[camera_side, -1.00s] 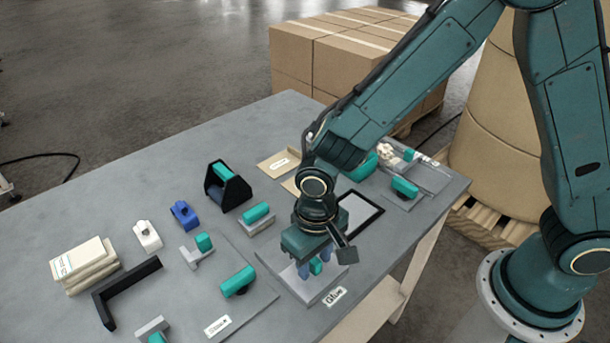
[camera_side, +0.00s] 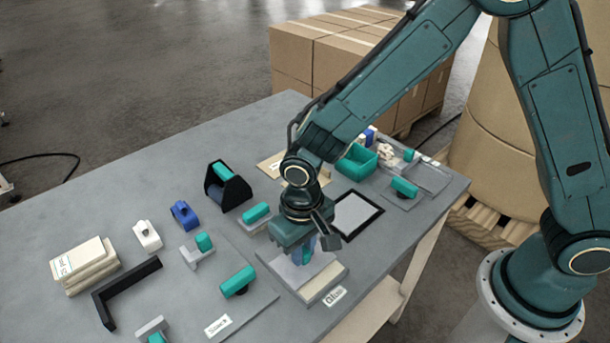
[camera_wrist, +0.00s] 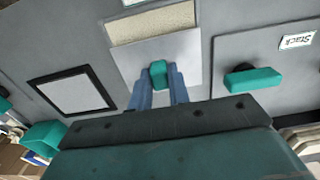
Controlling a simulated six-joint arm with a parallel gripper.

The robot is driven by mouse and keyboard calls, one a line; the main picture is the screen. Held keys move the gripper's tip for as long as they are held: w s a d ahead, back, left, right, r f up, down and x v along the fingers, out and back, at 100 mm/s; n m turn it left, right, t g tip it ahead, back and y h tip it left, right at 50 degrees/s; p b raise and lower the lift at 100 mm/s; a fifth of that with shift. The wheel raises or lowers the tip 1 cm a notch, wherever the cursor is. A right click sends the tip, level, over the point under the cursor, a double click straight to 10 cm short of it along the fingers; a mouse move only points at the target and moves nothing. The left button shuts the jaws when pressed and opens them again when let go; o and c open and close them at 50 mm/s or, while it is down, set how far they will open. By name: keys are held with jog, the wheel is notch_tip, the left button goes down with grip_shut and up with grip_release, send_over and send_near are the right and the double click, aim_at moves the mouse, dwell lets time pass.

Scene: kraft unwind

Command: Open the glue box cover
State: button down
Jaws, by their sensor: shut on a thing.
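The glue box (camera_side: 328,284) sits at the table's front edge beside its "Glue" label (camera_side: 335,297). Its flat grey cover (camera_side: 290,272) is slid partly back, away from the label side. A beige strip of the box's inside (camera_wrist: 150,24) shows past the cover in the wrist view. My gripper (camera_side: 303,254) is over the cover, with its blue fingers down. In the wrist view, my gripper (camera_wrist: 159,85) is shut on the cover's teal handle (camera_wrist: 158,69), one finger on each side. In the side view the handle is mostly hidden by the fingers.
A black-framed pad (camera_side: 357,215) lies right of the box. A teal-handled block (camera_side: 257,213) stands close behind my gripper. Left is the "Stack" board (camera_side: 262,297) with a teal-handled piece (camera_side: 238,281). A teal bin (camera_side: 357,160) stands at the back right.

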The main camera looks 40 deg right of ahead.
jog(key=shift+w, duration=2.35)
jog(key=c, duration=1.3)
grip_release()
notch_tip(320, 180, up, 14)
jog(key=shift+f, duration=0.1)
